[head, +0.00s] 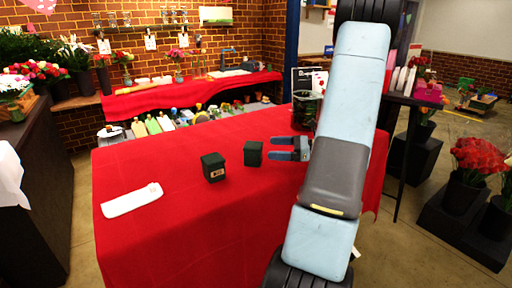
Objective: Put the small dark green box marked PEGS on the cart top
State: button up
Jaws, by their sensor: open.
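Two small dark green boxes stand on the red-covered table (160,240). The nearer box (213,167) has a small pale label low on its front, too small to read. The other box (253,154) stands behind it to the right, and I see no clear label on it. My gripper (271,148) is open and empty, its two fingers pointing left at the right-hand box, just beside its right side. I cannot tell whether the fingertips touch it. I cannot tell which surface is the cart top.
A white flat item (131,200) lies on the left of the red table. A dark framed sign (308,80) stands behind my gripper. Red flowers in dark buckets (461,192) stand on the right. The front middle of the red table is clear.

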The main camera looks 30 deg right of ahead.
jog(key=s+a+r+n+g+h, duration=0.2)
jog(key=s+a+r+n+g, duration=0.15)
jog(key=a, duration=0.35)
jog(key=s+a+r+n+g+h, duration=0.1)
jog(key=s+a+r+n+g, duration=0.15)
jog(key=a+n, duration=0.3)
jog(key=s+a+r+n+g+h, duration=0.2)
jog(key=a+n+g, duration=0.2)
jog(key=a, duration=0.3)
jog(key=s+a+r+n+t+h, duration=0.4)
jog(key=s+r+n+h, duration=0.4)
jog(key=s+n, duration=0.2)
jog(key=shift+s+a+n+t+h, duration=0.35)
jog(key=shift+a+n, duration=0.2)
jog(key=shift+n, duration=0.65)
jog(key=shift+r, duration=0.1)
